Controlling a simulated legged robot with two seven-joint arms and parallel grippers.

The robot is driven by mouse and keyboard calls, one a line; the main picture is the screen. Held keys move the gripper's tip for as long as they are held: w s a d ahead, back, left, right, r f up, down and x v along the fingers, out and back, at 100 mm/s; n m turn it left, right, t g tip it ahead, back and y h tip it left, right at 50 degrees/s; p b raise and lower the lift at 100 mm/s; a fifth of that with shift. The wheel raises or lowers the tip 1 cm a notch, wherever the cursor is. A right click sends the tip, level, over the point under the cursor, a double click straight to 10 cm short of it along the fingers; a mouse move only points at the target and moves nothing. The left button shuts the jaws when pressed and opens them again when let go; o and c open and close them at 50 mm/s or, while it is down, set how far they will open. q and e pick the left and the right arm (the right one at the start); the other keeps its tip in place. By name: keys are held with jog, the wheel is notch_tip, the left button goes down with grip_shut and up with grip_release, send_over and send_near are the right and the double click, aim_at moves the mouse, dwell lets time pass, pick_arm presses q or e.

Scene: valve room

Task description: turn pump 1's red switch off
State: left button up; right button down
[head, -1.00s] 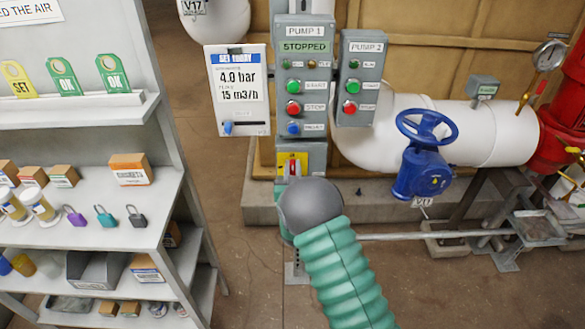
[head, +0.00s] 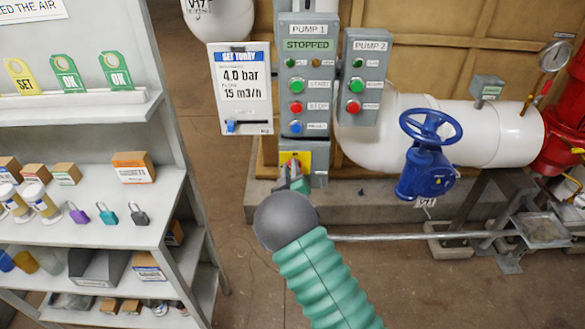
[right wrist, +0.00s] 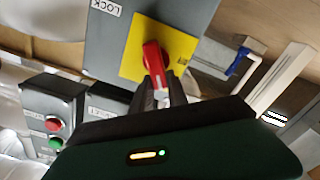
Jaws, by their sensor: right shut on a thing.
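Pump 1's red switch (right wrist: 152,58) sits on a yellow plate (right wrist: 178,50) on a grey box below the PUMP 1 panel (head: 308,75), whose display reads STOPPED. In the head view the red switch (head: 291,159) is mostly covered by my right gripper (head: 293,178). In the right wrist view my right gripper (right wrist: 156,82) has its dark fingers shut on the lower end of the red handle. The handle's exact angle is hard to tell in the head view. My left gripper is not in view.
A PUMP 2 panel (head: 365,78) is on the right and a 4.0 bar card (head: 241,88) on the left. A blue valve wheel (head: 428,126) stands on the right. A shelf (head: 85,215) with padlocks, boxes and tags fills the left. Floor shows between them.

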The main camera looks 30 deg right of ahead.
jog(key=shift+w+a+f+n, duration=0.15)
jog(key=shift+f+n, duration=0.3)
jog(key=shift+n, duration=1.4)
jog(key=shift+w+a+f+n, duration=0.1)
jog(key=shift+a+f+n, duration=0.3)
jog(key=shift+n, duration=1.4)
jog(key=shift+w+a+f+n, duration=0.1)
jog(key=shift+f+n, duration=0.4)
jog(key=shift+n, duration=1.35)
jog(key=shift+f, duration=0.1)
jog(key=c, duration=1.3)
grip_release()
jog(key=shift+r, duration=0.2)
